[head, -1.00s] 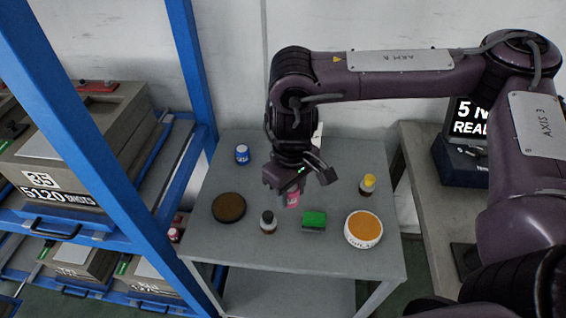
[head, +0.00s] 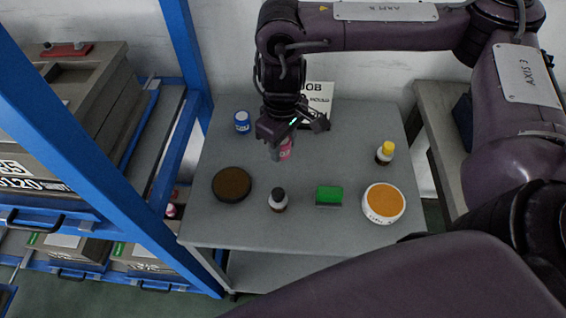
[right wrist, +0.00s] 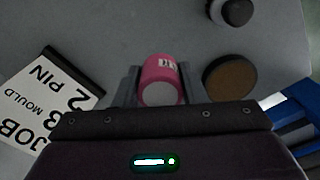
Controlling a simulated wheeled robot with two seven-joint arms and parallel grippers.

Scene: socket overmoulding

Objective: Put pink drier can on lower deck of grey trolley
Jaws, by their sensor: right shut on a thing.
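The pink drier can (head: 285,151) is in my right gripper (head: 279,153), over the upper deck of the grey trolley (head: 330,240). The can also shows in the right wrist view (right wrist: 160,80), between the two fingers of the right gripper (right wrist: 160,88), which are shut on it. In the head view the can looks a little above the deck, but I cannot tell the exact gap. The lower deck (head: 285,270) shows only as a strip below the upper deck's front edge. My left gripper is not in view.
On the upper deck are a blue can (head: 242,122), a brown disc (head: 231,185), a dark bottle (head: 278,201), a green block (head: 329,195), an orange-filled tub (head: 384,202), a yellow-capped bottle (head: 385,153) and a job card (head: 318,98). A blue rack (head: 187,60) stands left.

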